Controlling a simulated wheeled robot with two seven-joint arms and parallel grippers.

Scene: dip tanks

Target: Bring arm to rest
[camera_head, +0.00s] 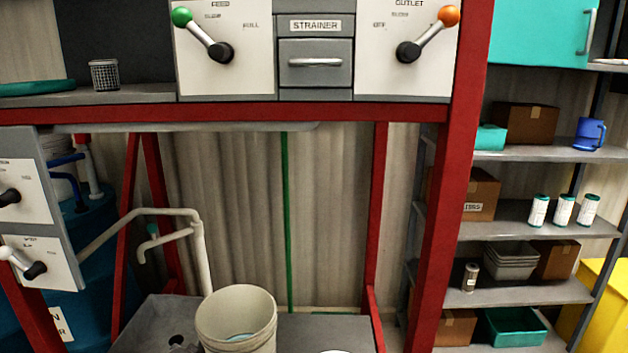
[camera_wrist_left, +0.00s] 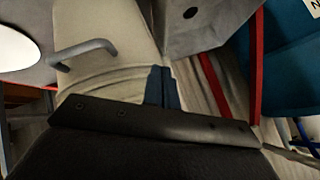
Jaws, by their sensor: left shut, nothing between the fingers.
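My left gripper (camera_wrist_left: 160,86) shows only in the left wrist view. Its dark fingers are together with nothing between them, in front of a pale beige surface that looks like the side of the bucket (camera_wrist_left: 110,75). I cannot tell whether they touch it. In the head view the beige bucket (camera_head: 237,315) stands upright under the red frame, with something bluish inside. Neither of my arms shows in the head view. My right gripper is out of view.
The red frame (camera_head: 432,220) surrounds the bay. A beige pipe (camera_head: 200,255) comes down beside the bucket. The control panel has a green-knobbed lever (camera_head: 200,32), an orange-knobbed lever (camera_head: 430,32) and the strainer drawer (camera_head: 316,62). Shelves (camera_head: 540,217) with boxes stand at right.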

